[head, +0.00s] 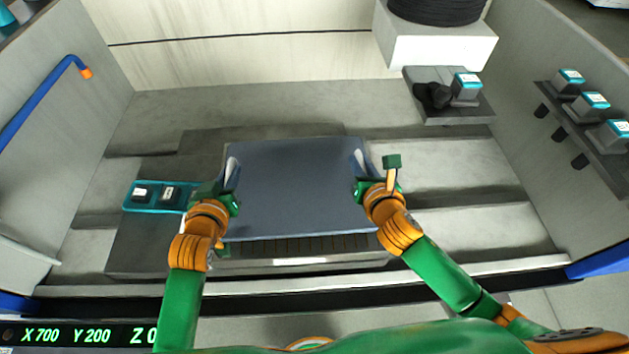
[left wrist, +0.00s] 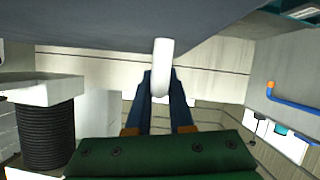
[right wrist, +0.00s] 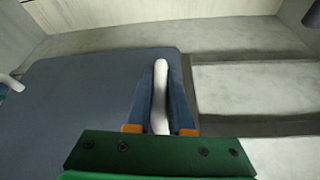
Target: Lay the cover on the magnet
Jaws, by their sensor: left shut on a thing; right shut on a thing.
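The cover (head: 295,185) is a flat blue-grey panel with a white handle at each side. It is above the magnet (head: 300,262), hiding most of it; only the ribbed front strip and pale front edge show. I cannot tell whether the two touch. My left gripper (head: 228,188) is shut on the left handle, also seen in the left wrist view (left wrist: 162,65). My right gripper (head: 366,183) is shut on the right handle, also seen in the right wrist view (right wrist: 160,95). The cover's underside (left wrist: 130,25) fills the top of the left wrist view.
A grey shelf (head: 470,112) with a dark item and a teal-topped block is at the back right. More teal-topped blocks line the right wall.

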